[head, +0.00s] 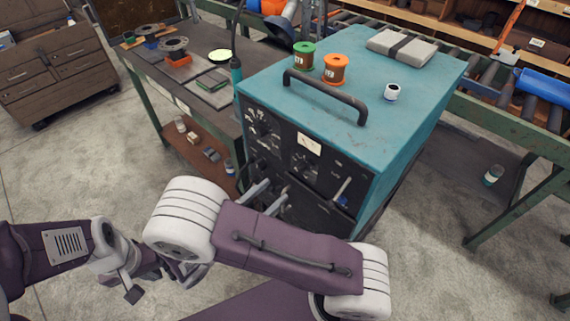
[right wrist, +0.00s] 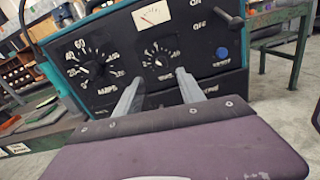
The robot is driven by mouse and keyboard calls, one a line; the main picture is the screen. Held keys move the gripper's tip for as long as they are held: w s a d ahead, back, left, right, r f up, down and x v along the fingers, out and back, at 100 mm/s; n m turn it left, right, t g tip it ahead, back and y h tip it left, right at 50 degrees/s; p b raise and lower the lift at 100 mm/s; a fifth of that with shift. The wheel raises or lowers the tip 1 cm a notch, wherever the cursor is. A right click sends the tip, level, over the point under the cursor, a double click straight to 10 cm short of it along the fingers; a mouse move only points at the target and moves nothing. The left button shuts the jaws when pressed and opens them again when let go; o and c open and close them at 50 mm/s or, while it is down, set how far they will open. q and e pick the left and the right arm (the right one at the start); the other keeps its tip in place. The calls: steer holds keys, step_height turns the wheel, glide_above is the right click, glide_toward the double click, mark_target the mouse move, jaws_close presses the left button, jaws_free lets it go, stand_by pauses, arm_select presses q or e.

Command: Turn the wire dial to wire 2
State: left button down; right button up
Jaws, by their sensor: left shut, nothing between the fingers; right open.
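The teal welding machine (head: 400,135) stands in the middle of the head view, its black front panel facing me. The right wrist view shows a dial marked AMPS (right wrist: 88,66) on the left. The middle dial (right wrist: 158,60), under a white meter, appears to be the wire dial; its setting is too small to read. My right gripper (right wrist: 158,92) is open and empty, its two fingers pointing at the panel just below and either side of the middle dial, without visible grip on it. My left gripper (head: 132,293) is shut and empty at the lower left, away from the machine.
A lever switch (right wrist: 228,17) with ON and OFF marks and a blue button (right wrist: 222,53) sit right of the dial. A black handle (head: 325,95), green spool (head: 304,56) and orange spool (head: 336,69) are on top. A workbench (head: 190,85) stands left.

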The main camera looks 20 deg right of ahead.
mark_target(298, 171)
steer(key=p+x, duration=0.1)
steer(key=x, duration=0.8)
steer(key=shift+s, duration=0.1)
steer(key=shift+c, duration=0.3)
jaws_close()
